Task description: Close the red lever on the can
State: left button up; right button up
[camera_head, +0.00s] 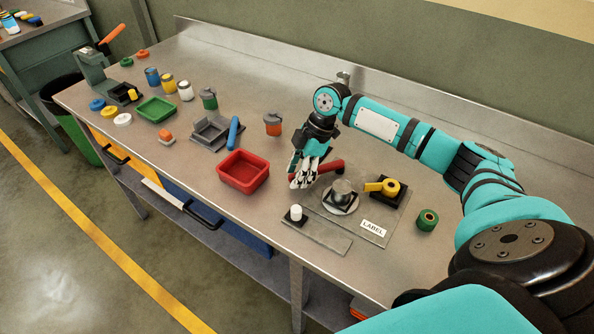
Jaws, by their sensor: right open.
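The red lever (330,167) shows beside my right gripper, on its right side, running out from behind the fingers. A grey can-like piece (342,187) stands just in front of it on a round light disc (341,203); whether the lever is joined to this piece is too small to tell. My right gripper (302,183) points down over the bench next to the lever's left end. Its fingers are apart with nothing seen between them. They partly hide the lever's left end, and I cannot tell whether they touch it. My left gripper is not in view.
A red bin (243,186) stands left of the gripper. A white-capped piece (296,213) is in front. Grey fixtures, cans and a green bin (157,110) fill the left.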

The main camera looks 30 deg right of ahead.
jog(key=c, duration=0.7)
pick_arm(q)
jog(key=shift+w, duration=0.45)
pick_arm(e)
grip_shut()
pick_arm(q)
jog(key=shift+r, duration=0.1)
pick_arm(e)
jog(key=shift+s+a+r+n+g+p, duration=0.15)
jog(key=shift+s+n+g+p, duration=0.35)
jog(key=shift+s+n+p, duration=0.55)
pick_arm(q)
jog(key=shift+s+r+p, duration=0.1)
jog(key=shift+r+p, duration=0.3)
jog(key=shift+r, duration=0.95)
pick_arm(e)
jog(key=shift+s+d+n+g, duration=0.15)
jog(key=shift+s+n+g, duration=0.15)
jog(key=shift+s+n, duration=0.65)
jog(key=shift+s+d+n+g, duration=0.1)
jog(key=shift+s+n+g, duration=0.2)
jog(key=shift+s+n, duration=0.65)
jog(key=shift+s, duration=0.1)
